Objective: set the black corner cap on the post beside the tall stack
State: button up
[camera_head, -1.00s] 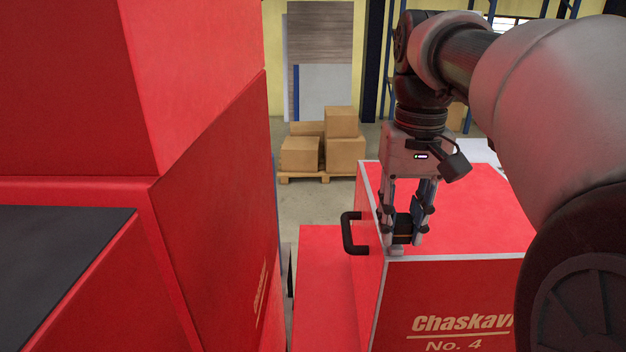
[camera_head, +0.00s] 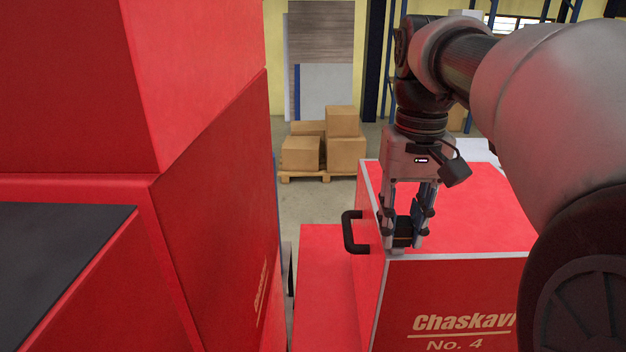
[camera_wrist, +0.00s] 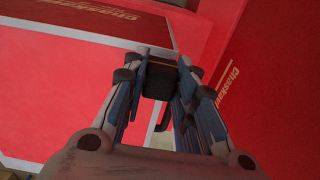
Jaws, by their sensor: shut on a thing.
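My gripper (camera_head: 403,244) points down at the near left corner of the No. 4 red box and is shut on the black corner cap (camera_head: 403,232). The cap also shows between the fingers in the wrist view (camera_wrist: 159,79). A pale vertical edge post (camera_head: 377,307) runs down this box corner, on the side facing the tall stack. The cap is at or just above the top of this corner; I cannot tell whether it touches. The tall stack of red boxes (camera_head: 212,200) fills the left of the head view and the right of the wrist view (camera_wrist: 262,70).
A black handle (camera_head: 347,233) sticks out from the box's left side, close to my fingers. A lower red surface (camera_head: 322,290) lies in the gap between box and stack. Cardboard boxes (camera_head: 345,153) on a pallet stand far behind.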

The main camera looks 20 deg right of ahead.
jog(key=shift+f+b, duration=0.65)
jog(key=shift+f, duration=0.45)
jog(key=o, duration=1.2)
jog(key=shift+c, duration=0.2)
jog(key=shift+r, duration=0.15)
notch_tip(320, 180, up, 8)
jog(key=p, duration=0.8)
